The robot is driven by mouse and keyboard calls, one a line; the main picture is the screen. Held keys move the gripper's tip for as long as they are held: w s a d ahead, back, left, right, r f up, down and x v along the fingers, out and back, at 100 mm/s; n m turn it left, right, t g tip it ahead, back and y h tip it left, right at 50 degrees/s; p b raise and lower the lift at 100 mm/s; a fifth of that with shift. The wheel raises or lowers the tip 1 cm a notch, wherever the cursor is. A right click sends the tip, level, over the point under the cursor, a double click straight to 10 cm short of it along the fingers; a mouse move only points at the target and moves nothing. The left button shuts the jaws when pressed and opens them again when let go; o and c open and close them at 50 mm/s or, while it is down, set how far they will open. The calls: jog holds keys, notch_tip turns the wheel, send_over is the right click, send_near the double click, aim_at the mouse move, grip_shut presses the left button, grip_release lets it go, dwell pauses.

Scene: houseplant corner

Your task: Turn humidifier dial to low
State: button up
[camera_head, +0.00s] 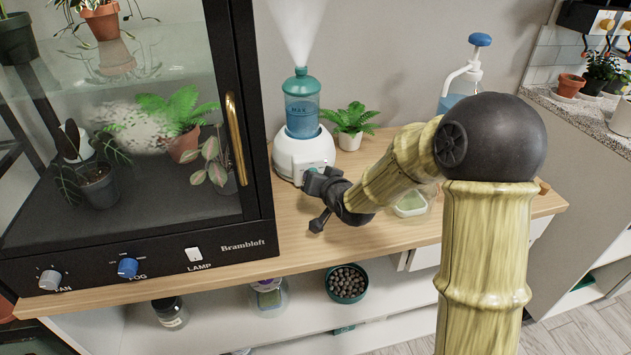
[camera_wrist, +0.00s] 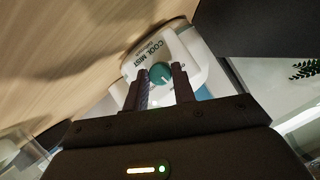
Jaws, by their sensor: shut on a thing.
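The humidifier has a white base (camera_head: 291,153) and a teal water bottle (camera_head: 302,112) on top, with mist rising from it. It stands on the wooden counter beside the glass cabinet. In the wrist view, its white front panel (camera_wrist: 146,50) reads COOL MIST. The round teal dial (camera_wrist: 160,75) sits on that panel with a pale pointer mark; its exact setting is too small to read. My gripper (camera_head: 309,176) is at the front of the base. In the wrist view my gripper (camera_wrist: 161,72) has one finger on each side of the dial, shut on it. The gripper mostly hides the dial in the head view.
The black-framed glass cabinet (camera_head: 262,150) stands close on the left, with a brass handle and knobs. A small potted fern (camera_head: 349,122) is just right of the humidifier. A pump bottle (camera_head: 462,80) and a green-filled dish (camera_head: 411,204) stand farther right.

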jog(key=shift+d+f+m+y, duration=0.1)
jog(key=shift+m+y, duration=0.4)
jog(key=shift+m, duration=0.2)
jog(key=o, duration=1)
jog(key=shift+p, duration=0.3)
jog(key=b+v, duration=0.2)
jog(key=v, duration=1.5)
